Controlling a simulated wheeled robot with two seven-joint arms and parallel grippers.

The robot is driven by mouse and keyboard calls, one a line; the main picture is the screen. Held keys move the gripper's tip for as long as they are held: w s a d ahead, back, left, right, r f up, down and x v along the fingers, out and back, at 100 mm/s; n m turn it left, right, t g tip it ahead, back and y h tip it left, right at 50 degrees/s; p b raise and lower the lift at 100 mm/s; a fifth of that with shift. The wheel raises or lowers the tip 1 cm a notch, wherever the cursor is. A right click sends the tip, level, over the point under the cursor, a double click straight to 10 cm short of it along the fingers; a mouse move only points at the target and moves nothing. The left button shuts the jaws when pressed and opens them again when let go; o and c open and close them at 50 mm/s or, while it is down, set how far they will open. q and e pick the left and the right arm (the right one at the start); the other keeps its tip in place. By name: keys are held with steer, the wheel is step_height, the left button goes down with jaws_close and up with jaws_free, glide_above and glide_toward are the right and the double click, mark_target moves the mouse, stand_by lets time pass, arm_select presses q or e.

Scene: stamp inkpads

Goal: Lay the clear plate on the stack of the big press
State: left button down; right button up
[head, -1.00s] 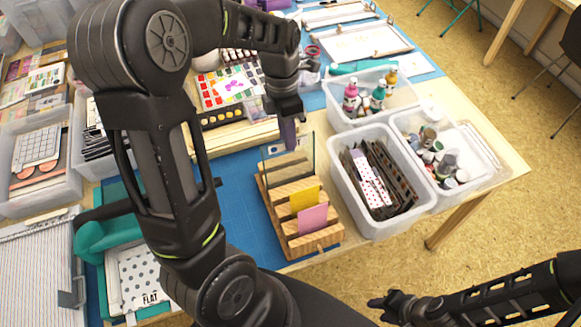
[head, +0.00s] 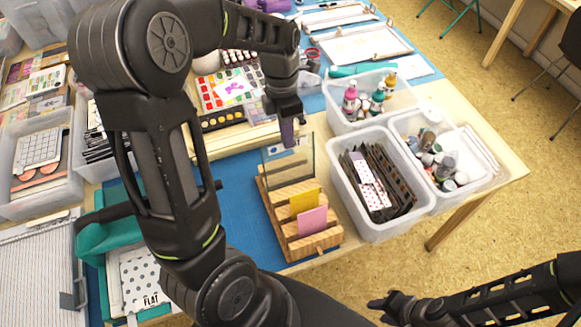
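The clear plate (head: 303,162) is a see-through pane with dark edges. It stands upright at the back of a wooden rack (head: 272,216) in the middle of the head view. My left gripper (head: 287,141) points down at the plate's top edge and appears shut on it; the fingertips are small in view. I cannot tell whether the plate's lower edge is clear of its slot. The big press (head: 108,235) is teal, at the lower left, partly behind my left arm. A dotted sheet marked FLAT (head: 140,278) lies on it. My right gripper (head: 385,305) is low, off the table, empty.
A yellow card (head: 304,201) and a pink card (head: 312,221) stand in the rack. Clear bins with stencils (head: 343,200), jars (head: 480,183) and bottles (head: 335,115) stand to the right. A paint palette (head: 228,88) lies behind. Blue mat (head: 236,205) is bare left of the rack.

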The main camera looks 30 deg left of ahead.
arm_select(q)
step_height(320, 180, up, 7)
steer(key=a+p, duration=0.1)
steer(key=p, duration=0.1)
steer(key=shift+w+f+p, duration=0.15)
steer(key=shift+w+p, duration=0.15)
stand_by(0.4)
